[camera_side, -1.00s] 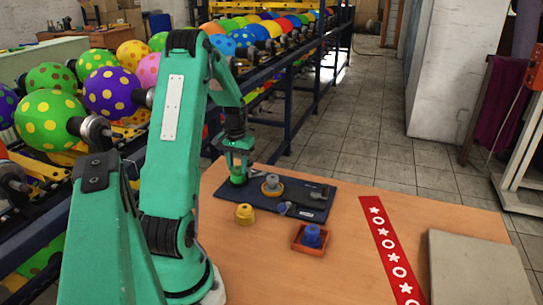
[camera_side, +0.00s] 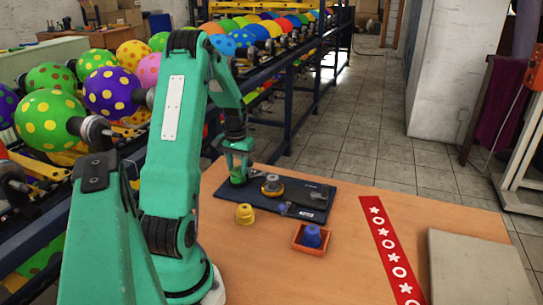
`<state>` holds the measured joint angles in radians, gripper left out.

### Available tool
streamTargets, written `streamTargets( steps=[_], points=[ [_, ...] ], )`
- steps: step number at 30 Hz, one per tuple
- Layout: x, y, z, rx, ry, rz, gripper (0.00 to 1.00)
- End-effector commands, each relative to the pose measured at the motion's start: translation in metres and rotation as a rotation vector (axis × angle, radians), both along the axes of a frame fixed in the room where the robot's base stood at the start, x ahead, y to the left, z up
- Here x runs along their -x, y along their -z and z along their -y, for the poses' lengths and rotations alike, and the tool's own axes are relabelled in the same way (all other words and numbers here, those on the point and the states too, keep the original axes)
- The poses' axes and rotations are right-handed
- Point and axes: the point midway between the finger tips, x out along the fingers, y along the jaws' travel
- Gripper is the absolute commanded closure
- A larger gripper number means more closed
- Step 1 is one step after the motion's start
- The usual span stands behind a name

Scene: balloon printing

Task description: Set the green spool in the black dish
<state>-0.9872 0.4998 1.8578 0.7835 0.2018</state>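The small green spool (camera_side: 238,179) stands at the left end of a dark mat on the table. My gripper (camera_side: 238,170) points down right over it, with its fingers at the spool's top. The fingers and spool are both green and small here, so I cannot tell whether they grip it. I cannot clearly pick out a black dish. A round grey piece with a tan top (camera_side: 272,186) sits on the mat just right of the spool.
The dark mat (camera_side: 300,211) also holds a dark tool (camera_side: 318,192) at its right. A yellow spool (camera_side: 245,214) stands in front. A blue spool (camera_side: 312,236) sits in an orange square tray (camera_side: 299,243). A red patterned strip (camera_side: 388,245) and grey slab (camera_side: 475,265) lie right.

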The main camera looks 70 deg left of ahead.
Motion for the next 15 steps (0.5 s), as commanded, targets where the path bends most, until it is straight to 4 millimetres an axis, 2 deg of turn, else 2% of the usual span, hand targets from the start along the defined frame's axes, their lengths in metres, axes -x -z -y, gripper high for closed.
streamTargets(
  steps=[1,3,4,15],
  points=[
    [0.0000,0.0001,0.0000,0.000,0.000,0.000,0.57],
    [0.0001,0.0000,0.0001,0.000,0.000,0.000,0.43],
    [0.0001,0.0000,0.0001,0.000,0.000,0.000,0.40],
    [0.0000,-0.0022,0.0000,0.000,0.000,0.000,0.40]
  ],
)
